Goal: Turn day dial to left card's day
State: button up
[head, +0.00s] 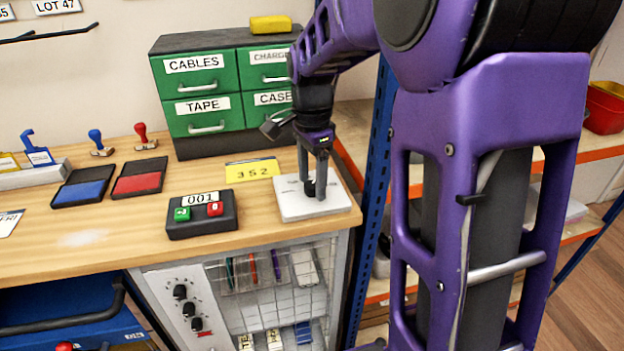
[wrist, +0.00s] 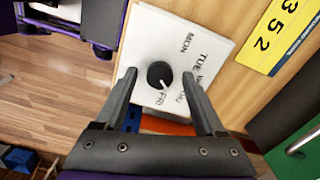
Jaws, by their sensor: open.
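The day dial is a white square plate (head: 292,206) at the bench's front right corner with a black round knob (wrist: 158,75) on it. In the wrist view MON, TUE, WED, THU and FRI run around the knob, some partly covered by my right finger. The knob's white mark points toward FRI. My gripper (wrist: 159,76) points down at the dial, open, with one finger on each side of the knob; I cannot tell whether they touch it. A white card (head: 9,222), cut by the left edge of the head view, appears to read FRI.
A black box (head: 202,224) with green and red buttons and a 001 display stands left of the dial. A yellow 352 card (head: 253,170) lies behind it. Green drawers (head: 205,119) stand at the back. Red (head: 139,182) and blue (head: 83,190) ink pads lie further left.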

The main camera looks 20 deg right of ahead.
grip_shut()
dwell(0.3)
